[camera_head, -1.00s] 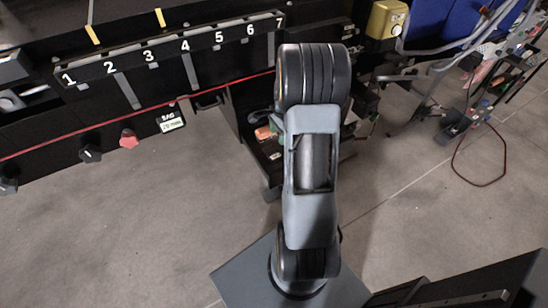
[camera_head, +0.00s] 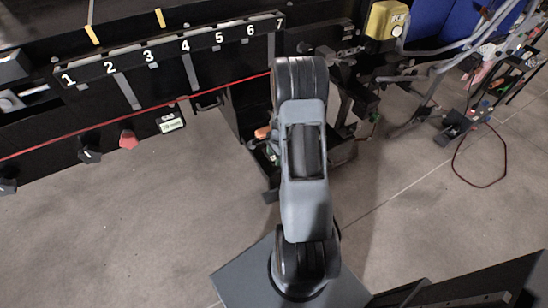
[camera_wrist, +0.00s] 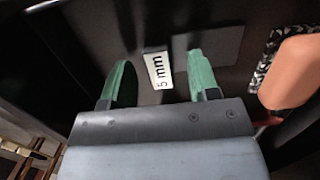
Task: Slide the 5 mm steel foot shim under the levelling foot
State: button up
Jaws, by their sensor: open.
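In the wrist view my gripper (camera_wrist: 161,62) is open, with two green fingers spread apart. A small dark piece with a white label reading "5 mm" (camera_wrist: 159,72) lies between the fingers on a dark surface, with a gap on each side. The label marks the 5 mm shim's place; I cannot clearly separate the steel shim from its surroundings. In the head view my arm hides the gripper and the shim. I cannot identify the levelling foot in either view.
An orange rounded object (camera_wrist: 291,72) sits right of the fingers, above a speckled patch. In the head view a black numbered rail (camera_head: 172,49) runs along the back left, with a red knob (camera_head: 128,139) below. The grey floor (camera_head: 110,220) at left is clear.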

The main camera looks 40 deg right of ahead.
jog(key=shift+f, duration=0.25)
jog(key=shift+c, duration=0.2)
grip_shut()
